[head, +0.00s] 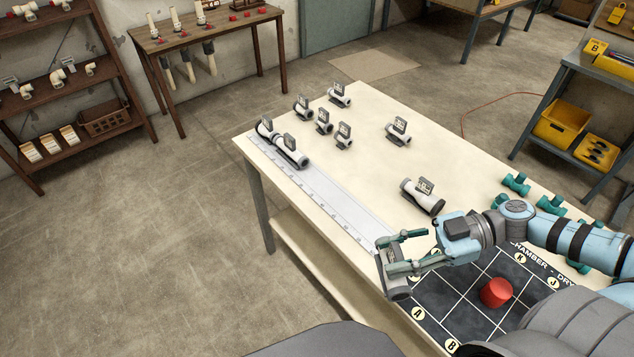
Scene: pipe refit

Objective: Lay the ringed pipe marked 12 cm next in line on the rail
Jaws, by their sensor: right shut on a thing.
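The rail (335,198) is a pale strip with scale marks along the left edge of the cream table. My right gripper (385,256) is over the rail's near end and is shut on a grey-white pipe (396,287), partly hidden by the fingers. Its marking cannot be read. My left gripper is not in view.
Several tagged pipes stand on the table, one large pipe (422,196) near my right arm. A dark grid mat (440,294) with a red cylinder (496,292) lies at the front. Teal fittings (516,184) sit at the right edge. The rail's middle is clear.

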